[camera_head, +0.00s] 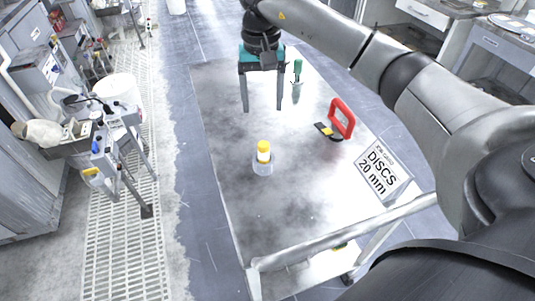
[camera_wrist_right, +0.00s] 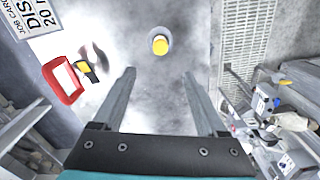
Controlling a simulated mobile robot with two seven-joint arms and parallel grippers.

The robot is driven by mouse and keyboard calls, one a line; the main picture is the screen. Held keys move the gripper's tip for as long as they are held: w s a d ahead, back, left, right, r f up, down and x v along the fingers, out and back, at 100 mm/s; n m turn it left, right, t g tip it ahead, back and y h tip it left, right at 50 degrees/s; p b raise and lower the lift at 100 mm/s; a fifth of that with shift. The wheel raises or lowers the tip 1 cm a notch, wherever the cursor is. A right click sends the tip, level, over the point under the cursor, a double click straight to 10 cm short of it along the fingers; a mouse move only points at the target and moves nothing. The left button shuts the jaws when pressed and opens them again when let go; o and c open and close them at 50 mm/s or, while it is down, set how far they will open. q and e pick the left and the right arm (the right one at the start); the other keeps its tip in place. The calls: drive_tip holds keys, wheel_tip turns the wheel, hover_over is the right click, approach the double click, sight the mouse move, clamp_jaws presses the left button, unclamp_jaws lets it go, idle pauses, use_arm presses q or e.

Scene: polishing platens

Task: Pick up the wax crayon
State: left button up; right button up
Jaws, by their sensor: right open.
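The wax crayon (camera_head: 263,148), yellow with a paler band below its top, stands upright in a small grey round holder (camera_head: 262,168) on the metal table. In the right wrist view the crayon (camera_wrist_right: 160,46) is a yellow round end inside the grey ring of its holder, beyond the fingertips. My right gripper (camera_head: 262,110) is open and empty, fingers pointing down, behind the crayon in the head view and apart from it. In the wrist view the gripper (camera_wrist_right: 159,73) has nothing between its fingers. My left gripper is not in view.
A green-handled tool (camera_head: 297,68) is behind. The tabletop (camera_head: 225,150) around the crayon is clear.

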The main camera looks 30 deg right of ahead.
sight(264, 144)
drive_tip(key=f, duration=0.9)
drive_tip(key=shift+s+a+b, duration=0.15)
drive_tip(key=shift+a+b, duration=0.1)
drive_tip(key=shift+b, duration=0.1)
drive_tip(key=shift+s+d+f, duration=0.1)
drive_tip(key=shift+f, duration=1.25)
drive_tip(key=shift+s+f, duration=0.1)
drive_tip(key=shift+f, duration=1.2)
drive_tip(key=shift+c, duration=0.4)
clamp_jaws()
